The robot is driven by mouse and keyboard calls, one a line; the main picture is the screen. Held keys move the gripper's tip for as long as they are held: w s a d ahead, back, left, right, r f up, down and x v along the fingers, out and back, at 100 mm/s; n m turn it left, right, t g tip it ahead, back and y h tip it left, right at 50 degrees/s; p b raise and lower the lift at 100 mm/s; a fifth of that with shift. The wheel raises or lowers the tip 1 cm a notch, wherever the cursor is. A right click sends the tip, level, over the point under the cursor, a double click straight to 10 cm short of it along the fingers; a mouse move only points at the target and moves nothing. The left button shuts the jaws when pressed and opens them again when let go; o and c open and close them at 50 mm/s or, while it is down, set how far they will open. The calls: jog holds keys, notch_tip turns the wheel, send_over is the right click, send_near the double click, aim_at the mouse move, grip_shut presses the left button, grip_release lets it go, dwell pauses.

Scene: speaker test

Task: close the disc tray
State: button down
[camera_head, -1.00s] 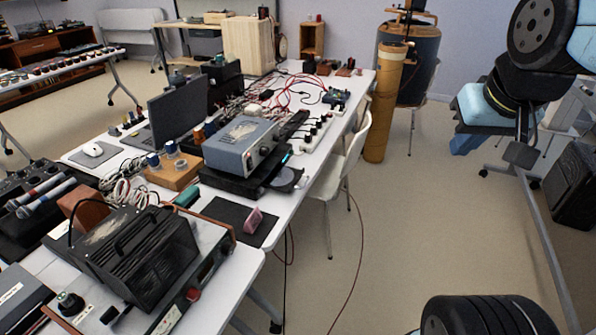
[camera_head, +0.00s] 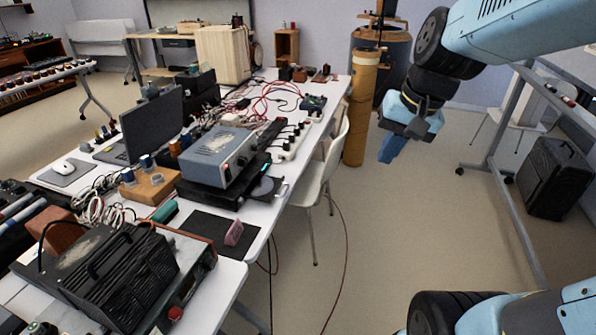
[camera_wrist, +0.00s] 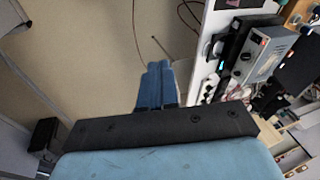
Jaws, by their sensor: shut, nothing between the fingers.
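A black disc player (camera_head: 205,196) lies on the white table under a grey-blue box (camera_head: 218,157). Its disc tray (camera_head: 262,187) sticks out from the front on the table's aisle side, with a dark shiny disc on it.
A pink block (camera_head: 234,232) stands on a black mat near the table edge. A power strip (camera_head: 290,143) lies behind the tray. A white chair (camera_head: 322,170) stands at the table's side, and a tan cylinder (camera_head: 357,120) behind it.

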jog(key=w+a+f+m+t+y, duration=0.15)
jog(key=w+f+m+y, duration=0.45)
jog(key=w+f+m, duration=0.7)
jog(key=w+a+f+m+t+y, duration=0.1)
jog(key=w+a+f+m+y, duration=0.35)
jog(key=w+f, duration=1)
jog(key=a+f+m+y, duration=0.1)
jog(key=a+f+m, duration=0.1)
jog(key=a+f, duration=0.4)
jog(key=a, duration=0.5)
jog(key=shift+w+y, duration=0.35)
jog(key=shift+f, duration=0.1)
